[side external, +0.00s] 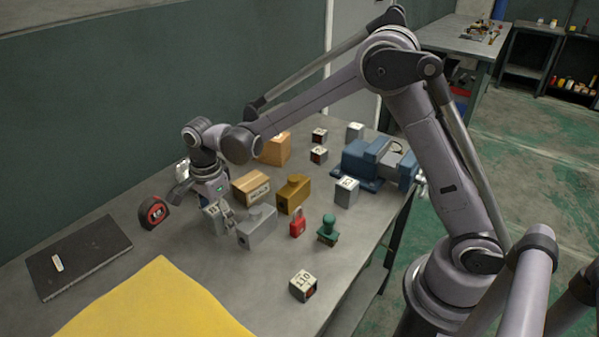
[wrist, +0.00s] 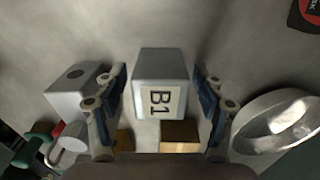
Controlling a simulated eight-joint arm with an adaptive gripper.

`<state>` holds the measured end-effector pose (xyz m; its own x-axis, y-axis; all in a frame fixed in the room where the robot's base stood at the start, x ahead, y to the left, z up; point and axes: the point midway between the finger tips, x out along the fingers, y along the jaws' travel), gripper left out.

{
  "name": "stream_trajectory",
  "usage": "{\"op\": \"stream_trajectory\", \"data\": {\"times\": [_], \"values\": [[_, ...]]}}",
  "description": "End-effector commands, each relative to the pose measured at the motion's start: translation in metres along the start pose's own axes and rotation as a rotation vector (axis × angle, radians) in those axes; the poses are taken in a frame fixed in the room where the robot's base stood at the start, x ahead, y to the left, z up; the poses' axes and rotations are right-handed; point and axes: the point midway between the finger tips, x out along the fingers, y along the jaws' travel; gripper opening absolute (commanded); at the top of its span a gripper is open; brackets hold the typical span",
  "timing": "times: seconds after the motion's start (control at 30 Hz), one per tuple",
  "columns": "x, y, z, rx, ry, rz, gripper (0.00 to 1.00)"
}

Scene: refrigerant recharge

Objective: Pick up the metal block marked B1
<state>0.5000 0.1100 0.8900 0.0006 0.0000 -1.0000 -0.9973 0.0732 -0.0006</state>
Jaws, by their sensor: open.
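The metal block marked B1 (wrist: 160,85) is a grey block with a pale label reading B1. In the wrist view it sits upright between the two fingers of my gripper (wrist: 160,105), with a visible gap on each side. The B1 block (side external: 212,211) is partly hidden there by my fingers. My gripper is open and holds nothing.
A round metal dish (wrist: 275,120) lies right of my gripper in the wrist view. A yellow sheet (side external: 150,305) covers the front.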

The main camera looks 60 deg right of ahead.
Motion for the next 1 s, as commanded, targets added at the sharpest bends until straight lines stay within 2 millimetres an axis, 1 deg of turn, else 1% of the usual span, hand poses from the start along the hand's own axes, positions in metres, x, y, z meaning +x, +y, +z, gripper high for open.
{"op": "stream_trajectory", "data": {"times": [0.1, 0.17, 0.2, 0.27, 0.3, 0.33, 0.37, 0.67, 0.77, 0.87, 1.0], "values": [[0.0, 0.0, 0.0, 0.0, 0.0, 0.0, 0.7], [0.0, 0.0, 0.0, 0.0, 0.0, 0.0, 0.53], [0.0, 0.0, 0.0, 0.0, 0.0, 0.0, 0.41], [0.0, 0.0, 0.0, 0.0, 0.0, 0.0, 0.24], [0.0, 0.0, 0.0, 0.0, 0.0, 0.0, 0.12], [0.0, 0.0, 0.0, 0.0, 0.0, 0.0, 0.03], [0.0, 0.0, 0.0, 0.0, 0.0, 0.0, 0.0], [-0.002, 0.0, 0.0, 0.0, 0.0, 0.0, 0.0], [-0.006, 0.0, 0.0, 0.0, 0.0, 0.0, 0.0], [-0.014, 0.0, 0.0, 0.0, 0.0, 0.0, 0.0], [-0.031, 0.0, 0.0, 0.0, 0.0, 0.0, 0.0]]}}
